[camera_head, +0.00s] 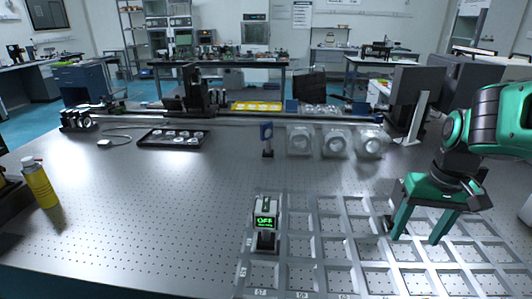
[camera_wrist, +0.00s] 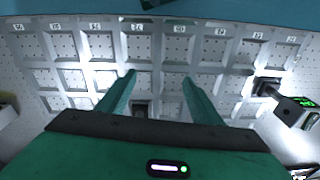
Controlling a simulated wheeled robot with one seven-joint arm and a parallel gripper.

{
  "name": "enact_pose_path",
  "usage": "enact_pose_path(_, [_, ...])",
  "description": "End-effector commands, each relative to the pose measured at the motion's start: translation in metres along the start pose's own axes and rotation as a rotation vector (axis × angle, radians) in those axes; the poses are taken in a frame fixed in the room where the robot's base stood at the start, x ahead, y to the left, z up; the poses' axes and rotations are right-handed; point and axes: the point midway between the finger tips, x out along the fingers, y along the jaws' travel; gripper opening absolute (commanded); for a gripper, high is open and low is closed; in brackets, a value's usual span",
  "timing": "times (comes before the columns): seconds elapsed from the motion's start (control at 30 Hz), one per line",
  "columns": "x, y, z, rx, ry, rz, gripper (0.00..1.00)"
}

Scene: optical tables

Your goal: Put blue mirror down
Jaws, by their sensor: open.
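A blue square mirror mount (camera_head: 267,131) stands upright on a short post on the table, left of the clear round pieces. My gripper (camera_head: 415,240) is at the right, over the grid of trays, with its green fingers pointing down and spread apart. It is far from that blue mount. In the wrist view my gripper (camera_wrist: 159,77) is open, and no held thing shows between the fingertips. A small dark item (camera_wrist: 140,108) shows in a grid compartment near the left finger; I cannot tell what it is. No blue mirror is recognisable in the wrist view.
A grid of numbered compartments (camera_head: 330,249) fills the front right. A device with a green OFF display (camera_head: 265,220) stands at its left; it also shows in the wrist view (camera_wrist: 297,108). A yellow bottle (camera_head: 40,185) and black tray (camera_head: 172,139) stand left. The left-middle table is clear.

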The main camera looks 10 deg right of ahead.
Motion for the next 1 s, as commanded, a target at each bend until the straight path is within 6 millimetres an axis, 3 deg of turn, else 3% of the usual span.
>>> enact_pose_path(0.03, [0.004, -0.009, -0.026, -0.060, 0.029, -0.009, 0.59])
enact_pose_path(0.2, [0.015, -0.056, -0.119, -0.285, 0.179, -0.072, 0.59])
enact_pose_path(0.5, [0.042, -0.160, -0.261, -0.613, 0.465, -0.234, 0.59])
enact_pose_path(0.8, [0.066, -0.265, -0.365, -0.799, 0.790, -0.436, 0.59])
enact_pose_path(1.0, [0.079, -0.315, -0.417, -0.815, 1.024, -0.565, 0.59])
